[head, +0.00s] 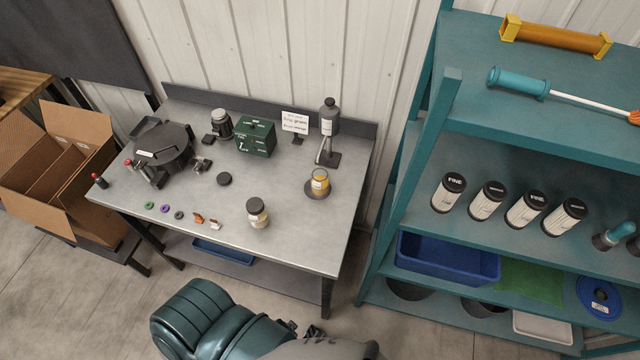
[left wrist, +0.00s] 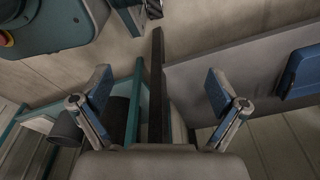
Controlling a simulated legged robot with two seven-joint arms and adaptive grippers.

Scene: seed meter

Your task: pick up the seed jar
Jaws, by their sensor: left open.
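Two jars on the grey table could be the seed jar. One has a dark lid and pale contents, a lidded jar (head: 257,213) standing upright near the table's front edge. The other is a jar with yellow contents (head: 320,184), on a round dark base farther right. My left gripper (left wrist: 159,80) is open in the left wrist view, its two fingers wide apart with nothing between them. Neither jar shows in that view. In the head view parts of my own body show at the bottom, below the table front. My right gripper is not in view.
The table (head: 285,235) also holds a dark round device (head: 162,145), a green box (head: 256,137), a dark bottle (head: 329,118) and several small rings and clips. A teal shelf (head: 440,130) with several labelled cylinders stands at right. A cardboard box (head: 75,145) sits at left.

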